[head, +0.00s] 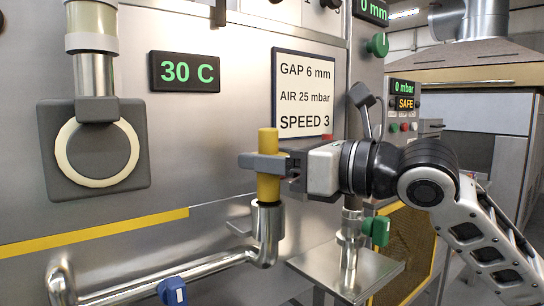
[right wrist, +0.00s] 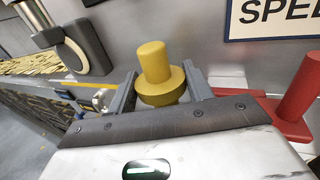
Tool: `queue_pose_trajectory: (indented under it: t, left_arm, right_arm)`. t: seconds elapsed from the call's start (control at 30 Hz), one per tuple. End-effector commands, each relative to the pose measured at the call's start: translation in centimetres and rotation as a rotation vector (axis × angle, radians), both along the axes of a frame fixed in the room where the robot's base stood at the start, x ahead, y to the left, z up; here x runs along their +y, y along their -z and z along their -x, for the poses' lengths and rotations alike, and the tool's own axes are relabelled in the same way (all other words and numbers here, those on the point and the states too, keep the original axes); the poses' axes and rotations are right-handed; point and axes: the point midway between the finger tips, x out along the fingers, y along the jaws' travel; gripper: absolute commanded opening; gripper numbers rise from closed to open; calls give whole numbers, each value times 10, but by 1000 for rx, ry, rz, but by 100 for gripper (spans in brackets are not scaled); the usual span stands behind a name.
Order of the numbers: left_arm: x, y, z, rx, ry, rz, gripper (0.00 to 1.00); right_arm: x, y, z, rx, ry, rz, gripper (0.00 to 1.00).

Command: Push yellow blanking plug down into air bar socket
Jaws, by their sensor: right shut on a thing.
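The yellow blanking plug (head: 268,188) stands upright in the head view. My right gripper (head: 266,163) is shut on it around its middle, coming in from the right. The plug's top sticks up above the fingers. Its lower end meets the open top of the upright metal pipe end, the air bar socket (head: 267,218); I cannot tell how deep it sits. In the right wrist view, the plug (right wrist: 153,63) shows a narrow top and a wider collar between the two fingers (right wrist: 160,88). The socket is hidden there. My left gripper is not in view.
A steel panel stands close behind, with a speed sign (head: 304,95) and a 30 C display (head: 185,72). The bent pipe (head: 140,290) has a blue valve handle (head: 172,291). A green-handled valve (head: 376,231) stands right of the socket. A red post (right wrist: 299,90) is near my right gripper.

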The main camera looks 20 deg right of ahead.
Motion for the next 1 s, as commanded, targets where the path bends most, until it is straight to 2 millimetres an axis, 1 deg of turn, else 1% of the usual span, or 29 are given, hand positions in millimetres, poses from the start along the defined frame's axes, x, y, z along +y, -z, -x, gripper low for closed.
queue_pose_trajectory:
  t: [0.1, 0.47, 0.97, 1.0]
  left_arm:
    - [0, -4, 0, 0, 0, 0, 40]
    - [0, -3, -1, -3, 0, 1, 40]
    - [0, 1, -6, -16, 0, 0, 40]
    - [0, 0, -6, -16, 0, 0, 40]
  right_arm:
    - [0, -1, 0, 0, 0, 0, 28]
    - [0, 0, 0, -1, 0, -1, 28]
    - [0, 12, 0, 0, 0, 0, 28]
    - [0, 11, 0, 0, 0, 0, 59]
